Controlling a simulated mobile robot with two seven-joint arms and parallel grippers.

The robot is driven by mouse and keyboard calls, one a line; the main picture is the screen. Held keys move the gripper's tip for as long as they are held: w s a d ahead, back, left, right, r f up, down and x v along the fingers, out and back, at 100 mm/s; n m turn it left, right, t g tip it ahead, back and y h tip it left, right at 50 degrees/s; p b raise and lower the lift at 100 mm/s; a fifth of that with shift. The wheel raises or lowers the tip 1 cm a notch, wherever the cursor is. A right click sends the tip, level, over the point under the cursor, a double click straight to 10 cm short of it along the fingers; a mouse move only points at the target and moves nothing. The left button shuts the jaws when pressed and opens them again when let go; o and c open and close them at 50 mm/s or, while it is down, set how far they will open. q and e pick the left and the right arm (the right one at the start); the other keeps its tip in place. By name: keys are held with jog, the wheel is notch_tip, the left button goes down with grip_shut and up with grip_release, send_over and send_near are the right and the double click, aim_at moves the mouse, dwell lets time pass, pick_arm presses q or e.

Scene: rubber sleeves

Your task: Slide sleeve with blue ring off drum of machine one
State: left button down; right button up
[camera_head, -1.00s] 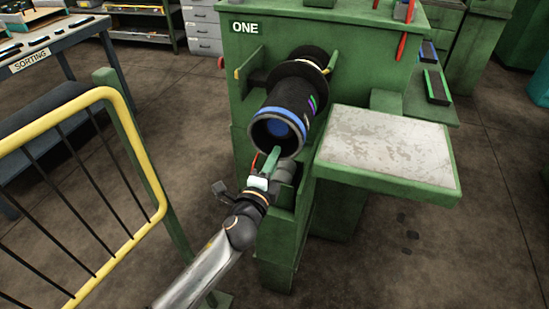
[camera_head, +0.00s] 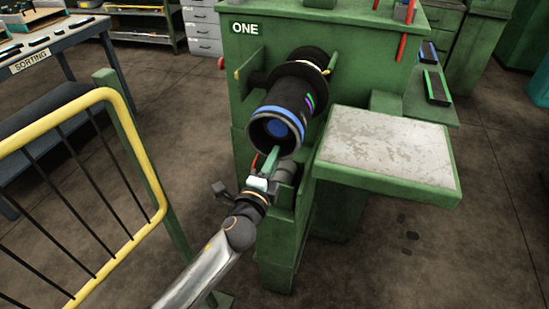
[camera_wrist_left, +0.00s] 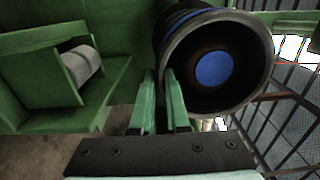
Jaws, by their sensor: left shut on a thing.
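The black sleeve with a blue ring (camera_head: 283,112) is around the drum of machine one (camera_head: 245,62), its open end toward me. Small green and purple marks show on its side. Inside its mouth I see the drum's blue end face (camera_head: 284,129), set back from the rim; it also shows in the left wrist view (camera_wrist_left: 213,69). My left gripper (camera_head: 271,157) is shut on the sleeve's near rim, at its lower edge. In the left wrist view the green fingers (camera_wrist_left: 163,92) straddle the sleeve wall (camera_wrist_left: 262,62). My right gripper is not in view.
A worn, flat tray with a green frame (camera_head: 385,145) juts out right of the drum. A yellow-railed barrier (camera_head: 132,120) stands to the left. A sorting table (camera_head: 60,58) is at the back left. The floor at the right is clear.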

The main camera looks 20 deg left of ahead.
pick_arm(q)
jog(key=shift+s, duration=1.45)
jog(key=c, duration=0.8)
grip_release()
jog(key=shift+c, duration=0.2)
jog(key=shift+o, duration=0.2)
jog(key=shift+s+f, duration=0.1)
jog(key=shift+f, duration=0.25)
jog(key=shift+r, duration=0.1)
jog(key=shift+r, duration=0.1)
